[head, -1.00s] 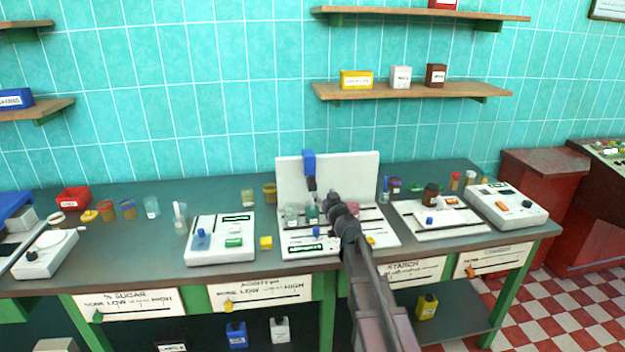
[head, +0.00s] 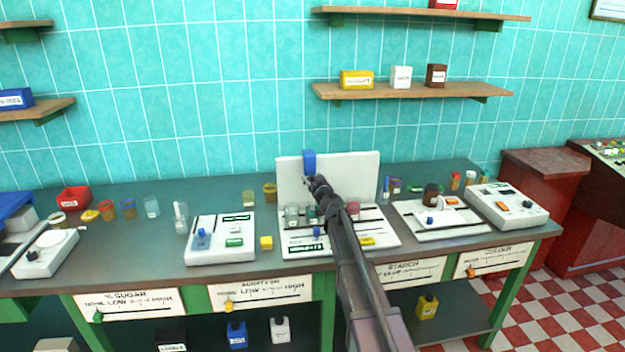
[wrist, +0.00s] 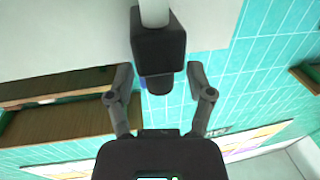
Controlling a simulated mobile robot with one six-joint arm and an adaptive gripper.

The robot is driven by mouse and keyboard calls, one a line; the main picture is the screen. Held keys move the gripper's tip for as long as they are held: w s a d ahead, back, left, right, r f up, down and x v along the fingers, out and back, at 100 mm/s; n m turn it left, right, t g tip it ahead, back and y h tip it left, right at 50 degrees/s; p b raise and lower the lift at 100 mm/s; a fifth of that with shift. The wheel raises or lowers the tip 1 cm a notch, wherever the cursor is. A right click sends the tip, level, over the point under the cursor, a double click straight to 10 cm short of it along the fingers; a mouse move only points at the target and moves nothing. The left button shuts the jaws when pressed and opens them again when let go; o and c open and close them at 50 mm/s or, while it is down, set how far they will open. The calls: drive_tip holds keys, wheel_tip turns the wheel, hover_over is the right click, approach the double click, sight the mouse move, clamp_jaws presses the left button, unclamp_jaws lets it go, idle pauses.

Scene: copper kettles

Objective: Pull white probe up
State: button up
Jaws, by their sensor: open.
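In the wrist view, a white shaft (wrist: 155,12) runs into a black block (wrist: 158,42) with a short dark knob below it; this looks like the probe. My gripper (wrist: 160,78) is open, with one finger on each side of the knob and a gap to both. A little blue shows behind the knob. In the head view, my gripper (head: 318,183) is at the white upright panel (head: 355,172) of the middle instrument, just below a blue holder (head: 309,160). My gripper and arm hide the probe there.
Glass beakers (head: 291,212) stand on the middle instrument's base, close beside my arm. A white instrument (head: 220,240) is to the left and another (head: 440,219) to the right. A wooden shelf (head: 410,91) is above.

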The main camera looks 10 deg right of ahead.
clamp_jaws()
drive_tip(key=shift+r, duration=0.1)
wheel_tip(320, 180, up, 5)
drive_tip(key=p, duration=0.5)
drive_tip(key=shift+r, duration=0.1)
idle(0.5)
unclamp_jaws()
